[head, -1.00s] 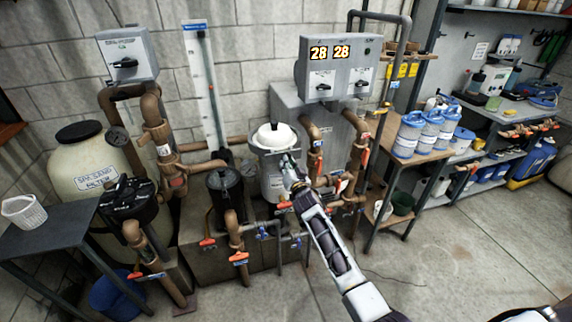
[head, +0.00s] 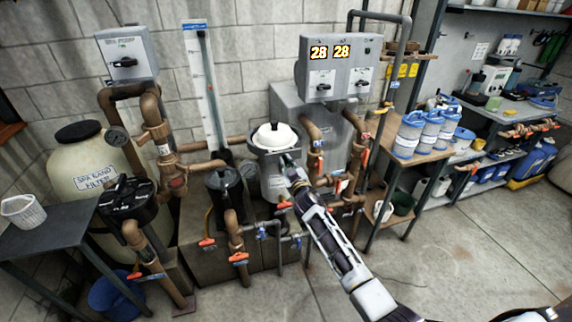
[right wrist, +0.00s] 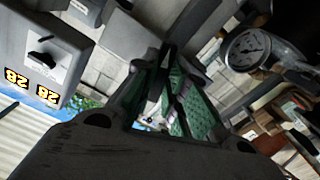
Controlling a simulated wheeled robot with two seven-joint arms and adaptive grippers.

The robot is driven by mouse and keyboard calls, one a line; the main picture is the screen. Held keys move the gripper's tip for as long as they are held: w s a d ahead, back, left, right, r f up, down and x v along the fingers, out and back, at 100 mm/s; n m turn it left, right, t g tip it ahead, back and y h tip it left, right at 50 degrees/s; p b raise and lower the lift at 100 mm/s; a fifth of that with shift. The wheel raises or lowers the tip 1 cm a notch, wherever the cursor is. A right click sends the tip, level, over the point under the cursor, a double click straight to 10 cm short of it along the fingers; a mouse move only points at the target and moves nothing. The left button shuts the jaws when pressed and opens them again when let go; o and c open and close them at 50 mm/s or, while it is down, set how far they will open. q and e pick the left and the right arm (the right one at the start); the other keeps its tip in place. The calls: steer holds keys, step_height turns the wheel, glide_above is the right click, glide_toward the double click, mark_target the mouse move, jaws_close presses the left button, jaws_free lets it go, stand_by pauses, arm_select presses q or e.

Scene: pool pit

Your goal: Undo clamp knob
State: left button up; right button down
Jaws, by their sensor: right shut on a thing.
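A grey canister (head: 274,184) with a white domed lid (head: 275,135) and a clamp band (head: 256,150) around its top stands in the middle of the head view. My right gripper (head: 287,160) is at the right front of this band, just below the lid. In the right wrist view, its green-padded fingers (right wrist: 166,58) converge on something small and dark, likely the clamp knob. The fingers largely hide the knob, so its shape and how far it is turned cannot be made out. My left gripper is not in view.
Brown pipes with valves (head: 312,135) stand close right of the canister. A black-lidded pump pot (head: 224,180) stands to its left. A control box (head: 338,68) reading 28 28 hangs above. A round gauge (right wrist: 248,48) shows in the right wrist view. Open floor lies in front.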

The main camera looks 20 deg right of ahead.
steer(key=n, duration=0.3)
steer(key=shift+n, duration=0.4)
steer(key=n, duration=0.3)
steer(key=shift+n, duration=0.4)
steer(key=n, duration=0.4)
steer(key=shift+p, duration=0.35)
steer(key=n, duration=0.3)
steer(key=shift+f+p, duration=0.1)
steer(key=shift+p, duration=0.2)
steer(key=c, duration=1.4)
jaws_free()
steer(key=shift+o, duration=0.2)
steer(key=shift+s, duration=0.15)
